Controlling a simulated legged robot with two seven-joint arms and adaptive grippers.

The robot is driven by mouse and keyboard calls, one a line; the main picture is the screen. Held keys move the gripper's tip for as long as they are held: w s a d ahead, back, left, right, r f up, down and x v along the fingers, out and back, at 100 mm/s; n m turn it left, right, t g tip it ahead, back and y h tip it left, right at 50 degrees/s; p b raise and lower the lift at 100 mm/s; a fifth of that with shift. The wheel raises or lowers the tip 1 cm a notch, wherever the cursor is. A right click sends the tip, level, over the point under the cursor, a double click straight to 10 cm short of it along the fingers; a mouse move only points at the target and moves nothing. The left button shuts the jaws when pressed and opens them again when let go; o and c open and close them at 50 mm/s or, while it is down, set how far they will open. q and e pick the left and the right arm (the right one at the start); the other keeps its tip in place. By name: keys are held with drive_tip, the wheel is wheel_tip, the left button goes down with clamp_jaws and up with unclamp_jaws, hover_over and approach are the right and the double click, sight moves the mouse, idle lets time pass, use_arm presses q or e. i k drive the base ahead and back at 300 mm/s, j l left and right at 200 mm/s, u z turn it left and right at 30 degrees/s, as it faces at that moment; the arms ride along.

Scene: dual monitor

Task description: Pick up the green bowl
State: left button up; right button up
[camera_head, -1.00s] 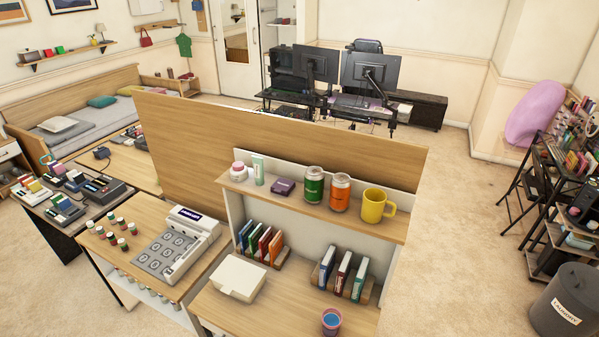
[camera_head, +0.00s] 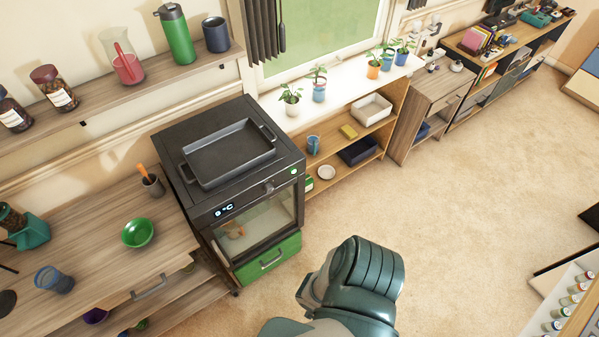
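The green bowl (camera_head: 138,233) sits upright on a wooden counter (camera_head: 95,248) at the lower left, to the left of the black oven. It looks empty and nothing covers it. A teal and grey part of my own body shows at the bottom centre, well to the right of the bowl. Neither of my grippers is in view.
The oven (camera_head: 245,200) carries a dark tray (camera_head: 229,153). A cup with an orange-handled utensil (camera_head: 153,185) stands behind the bowl, and a blue glass (camera_head: 54,280) to its left. A wall shelf (camera_head: 205,76) hangs above. The carpet (camera_head: 430,190) at right is clear.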

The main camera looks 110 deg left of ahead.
sight(139, 232)
drive_tip(key=i+l+u, duration=0.1)
drive_tip(key=u, duration=5.15)
drive_tip(key=j, duration=0.1)
